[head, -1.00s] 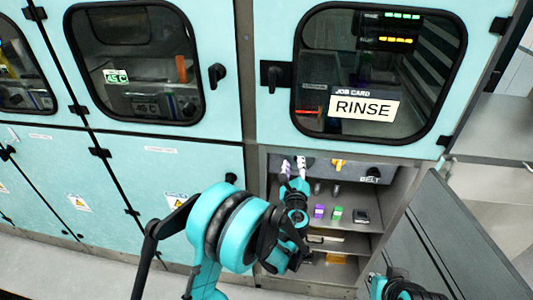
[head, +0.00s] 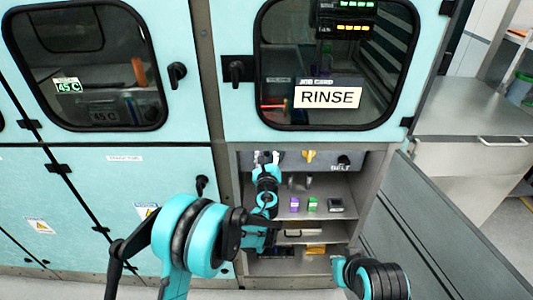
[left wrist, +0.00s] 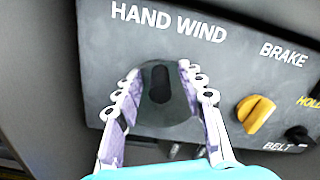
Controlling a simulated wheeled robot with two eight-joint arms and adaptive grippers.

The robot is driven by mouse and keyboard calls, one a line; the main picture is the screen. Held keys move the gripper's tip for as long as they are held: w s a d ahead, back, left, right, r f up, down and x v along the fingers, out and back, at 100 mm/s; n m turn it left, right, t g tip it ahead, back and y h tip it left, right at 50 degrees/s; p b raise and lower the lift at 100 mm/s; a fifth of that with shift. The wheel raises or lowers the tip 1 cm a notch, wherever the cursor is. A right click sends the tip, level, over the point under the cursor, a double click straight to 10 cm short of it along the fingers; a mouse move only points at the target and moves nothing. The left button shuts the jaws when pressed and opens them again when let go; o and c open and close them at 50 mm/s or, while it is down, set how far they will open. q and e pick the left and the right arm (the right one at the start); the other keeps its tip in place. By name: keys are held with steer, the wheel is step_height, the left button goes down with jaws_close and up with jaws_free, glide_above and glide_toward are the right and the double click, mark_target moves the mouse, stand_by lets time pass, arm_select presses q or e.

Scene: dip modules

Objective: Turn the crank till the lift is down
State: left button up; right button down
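The control panel (head: 290,160) sits at the top of the open cabinet bay. In the head view the left gripper (head: 265,160) hides that part of the panel. The lift cannot be identified. My right arm is at the lower right; its gripper is not visible.
A yellow BRAKE knob (left wrist: 257,115) and a black BELT knob (left wrist: 298,135) are right of the opening. A purple block (head: 294,204), a green block (head: 312,205) and a dark box (head: 335,205) stand on the shelf below. An open grey door (head: 430,230) is at right.

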arm_select(q)
steer(key=shift+c, duration=0.2)
jaws_close()
steer(key=shift+a+n, duration=0.1)
steer(key=shift+n, duration=0.2)
step_height(320, 180, down, 7)
steer(key=a+n, duration=0.2)
steer(key=n, duration=1.8)
steer(key=shift+a+r, duration=0.15)
steer(key=shift+a, duration=0.2)
steer(key=shift+n, duration=0.3)
